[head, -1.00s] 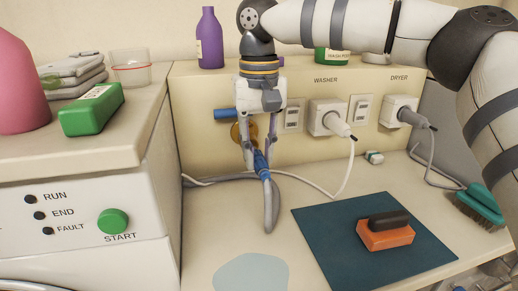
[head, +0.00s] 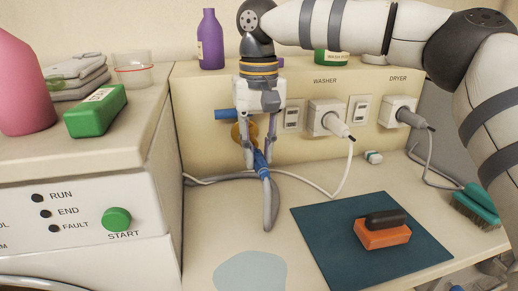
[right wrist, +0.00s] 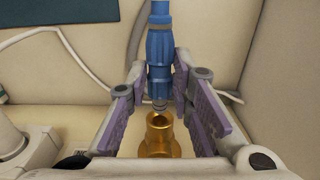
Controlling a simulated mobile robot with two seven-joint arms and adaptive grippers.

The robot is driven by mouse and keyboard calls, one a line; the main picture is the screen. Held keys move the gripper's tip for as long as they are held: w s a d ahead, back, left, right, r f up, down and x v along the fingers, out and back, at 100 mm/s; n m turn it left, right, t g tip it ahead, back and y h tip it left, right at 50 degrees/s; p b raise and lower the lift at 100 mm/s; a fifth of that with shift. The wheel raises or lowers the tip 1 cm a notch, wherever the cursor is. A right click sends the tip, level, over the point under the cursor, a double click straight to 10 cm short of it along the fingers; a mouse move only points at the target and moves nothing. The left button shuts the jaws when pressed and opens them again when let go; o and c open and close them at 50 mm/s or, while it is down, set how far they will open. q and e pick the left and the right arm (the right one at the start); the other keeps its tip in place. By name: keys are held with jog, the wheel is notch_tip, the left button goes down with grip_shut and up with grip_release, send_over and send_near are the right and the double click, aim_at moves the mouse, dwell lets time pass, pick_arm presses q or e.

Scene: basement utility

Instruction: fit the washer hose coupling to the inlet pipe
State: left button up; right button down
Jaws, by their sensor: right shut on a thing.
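My right gripper (head: 257,160) hangs in front of the wall panel, shut on the blue hose coupling (head: 260,165). In the right wrist view the coupling (right wrist: 159,52) is between the purple-padded fingers (right wrist: 158,76), its narrow end toward the brass inlet pipe (right wrist: 160,140). That end is close to the pipe's open mouth and roughly in line with it; I cannot tell whether they touch. In the head view the brass pipe (head: 236,132) is partly hidden behind the fingers. The grey hose (head: 270,205) bends down to the counter. My left gripper is not in view.
A blue handle (head: 227,114) sticks out left of the brass pipe. White plugs (head: 325,119) and a white cord (head: 338,181) are to the right. A dark mat (head: 325,240) carries an orange-and-black brush (head: 383,234). A pale puddle-like patch (head: 250,272) lies at the front.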

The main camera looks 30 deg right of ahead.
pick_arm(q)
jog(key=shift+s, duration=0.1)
pick_arm(e)
jog(key=shift+f, duration=0.1)
jog(key=shift+w+d+b, duration=0.2)
jog(key=shift+w+b, duration=0.15)
jog(key=shift+w, duration=0.5)
jog(key=shift+w+d+b, duration=0.2)
jog(key=shift+w+b, duration=0.15)
jog(key=shift+w, duration=0.5)
jog(key=c, duration=1.3)
grip_release()
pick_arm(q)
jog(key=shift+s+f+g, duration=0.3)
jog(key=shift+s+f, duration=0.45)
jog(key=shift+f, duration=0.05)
pick_arm(e)
notch_tip(320, 180, up, 12)
jog(key=shift+r, duration=0.1)
